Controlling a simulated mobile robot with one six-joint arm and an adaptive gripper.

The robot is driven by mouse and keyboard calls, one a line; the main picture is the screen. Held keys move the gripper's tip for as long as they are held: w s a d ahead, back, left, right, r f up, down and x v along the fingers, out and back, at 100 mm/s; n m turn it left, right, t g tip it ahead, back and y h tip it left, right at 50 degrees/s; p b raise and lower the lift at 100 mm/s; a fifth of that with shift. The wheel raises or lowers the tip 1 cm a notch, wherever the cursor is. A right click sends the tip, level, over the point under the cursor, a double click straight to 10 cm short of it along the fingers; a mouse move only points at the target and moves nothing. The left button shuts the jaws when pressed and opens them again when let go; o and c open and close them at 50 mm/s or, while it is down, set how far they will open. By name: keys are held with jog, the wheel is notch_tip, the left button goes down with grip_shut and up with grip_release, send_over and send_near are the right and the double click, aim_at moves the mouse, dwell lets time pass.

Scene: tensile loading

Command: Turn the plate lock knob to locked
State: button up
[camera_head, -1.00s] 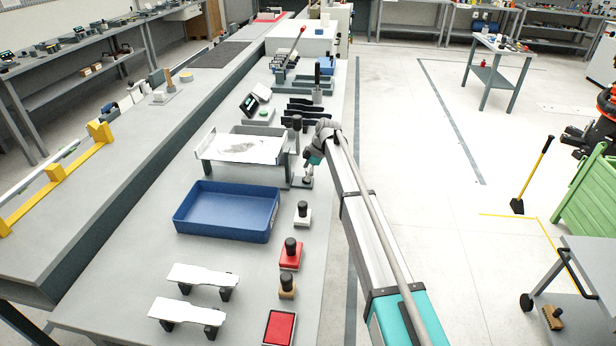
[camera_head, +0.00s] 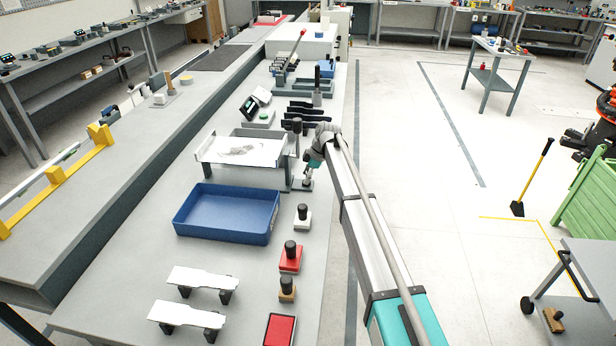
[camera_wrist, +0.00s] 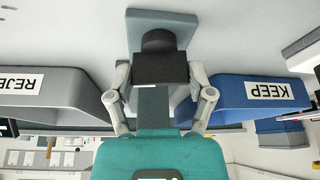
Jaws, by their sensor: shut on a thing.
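In the wrist view, a dark knob (camera_wrist: 158,66) stands on a grey square base (camera_wrist: 176,24). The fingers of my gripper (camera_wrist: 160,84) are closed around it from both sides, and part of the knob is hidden. In the head view, my gripper (camera_head: 308,178) is low over the small grey base (camera_head: 299,186) at the right edge of the bench. This is just right of a raised fixture with a pale tray top (camera_head: 240,150). The knob is too small and covered there to tell its angle, and I cannot read a locked mark.
A blue bin (camera_head: 180,222) stands in front of the fixture. Several black-knobbed blocks, one on a red base (camera_head: 290,262), line the bench's right edge. Dark specimens (camera_head: 300,112) lie behind. The wrist view shows KEEP (camera_wrist: 270,91) and REJECT (camera_wrist: 20,81) labels on bins.

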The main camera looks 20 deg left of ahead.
jog(key=shift+m+t, duration=0.4)
jog(key=shift+m, duration=0.7)
jog(key=shift+w, duration=0.1)
jog(key=o, duration=1.1)
jog(key=s+d+m, duration=0.3)
jog(key=d, duration=0.6)
jog(key=s+d+m, duration=0.2)
jog(key=s+d, duration=0.1)
jog(key=d, duration=0.6)
jog(key=s+d+m+h+p, duration=0.1)
jog(key=s+d+m+h, duration=0.1)
jog(key=s+d+m, duration=0.5)
jog(key=s+d+r+m+t+h+p, duration=0.1)
jog(key=s+d+m, duration=0.7)
jog(key=s+d, duration=1)
jog(key=d+h, duration=0.1)
jog(key=d, duration=0.8)
jog(key=shift+d+m+p, duration=0.25)
jog(key=shift+m+p, duration=0.05)
jog(key=shift+r, duration=0.1)
